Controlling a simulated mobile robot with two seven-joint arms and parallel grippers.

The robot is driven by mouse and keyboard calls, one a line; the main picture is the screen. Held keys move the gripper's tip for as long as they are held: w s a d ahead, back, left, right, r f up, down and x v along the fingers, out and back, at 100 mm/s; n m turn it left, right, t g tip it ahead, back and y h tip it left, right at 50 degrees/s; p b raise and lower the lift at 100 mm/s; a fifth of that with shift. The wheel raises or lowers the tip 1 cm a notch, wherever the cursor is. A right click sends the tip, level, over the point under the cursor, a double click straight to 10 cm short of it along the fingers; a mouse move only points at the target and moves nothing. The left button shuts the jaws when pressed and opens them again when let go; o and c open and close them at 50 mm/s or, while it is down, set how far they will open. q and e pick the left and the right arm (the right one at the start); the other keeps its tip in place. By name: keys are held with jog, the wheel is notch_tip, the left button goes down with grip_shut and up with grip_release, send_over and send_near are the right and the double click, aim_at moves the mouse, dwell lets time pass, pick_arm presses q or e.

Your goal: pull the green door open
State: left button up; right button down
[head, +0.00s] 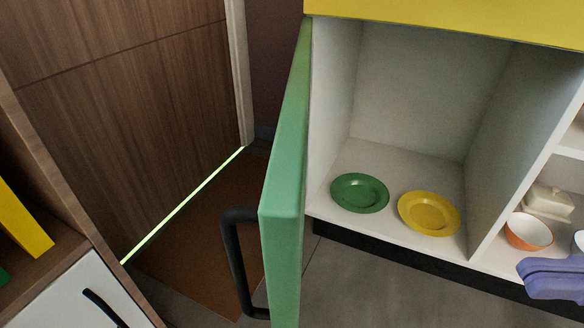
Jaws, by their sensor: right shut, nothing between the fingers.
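The green door (286,190) stands swung wide open on the left side of the cabinet, seen nearly edge-on. Its black bar handle (237,262) is on the door's left face, and nothing is holding it. My right gripper (540,279), purple-blue, is at the right edge of the head view, in front of the shelves. It is shut and empty, well apart from the door and handle. My left gripper is out of view.
The open compartment holds a green plate (359,192) and a yellow plate (429,213). An orange-and-white bowl (529,231) and a butter dish (548,203) sit in the compartment to the right. A wooden door (130,120) is at left. Grey floor lies below.

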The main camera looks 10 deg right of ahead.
jog(key=w+a+g+b, duration=0.1)
jog(key=w+a+b, duration=0.1)
jog(key=a, duration=1.1)
jog(key=shift+a+b, duration=0.2)
jog(key=shift+b, duration=0.4)
jog(key=shift+r, duration=0.1)
jog(key=w+a+m+t+h+p, duration=0.2)
jog(key=w+a+t, duration=0.1)
jog(key=a, duration=0.7)
jog(key=w+a+m+t+h+p, duration=0.1)
jog(key=w+a+m+t+p, duration=0.1)
jog(key=a, duration=0.9)
jog(key=w+m+t, duration=0.1)
jog(key=w+t, duration=0.1)
jog(key=t, duration=0.1)
jog(key=shift+w+h+p, duration=0.25)
jog(key=shift+h+p, duration=0.05)
jog(key=shift+h, duration=0.1)
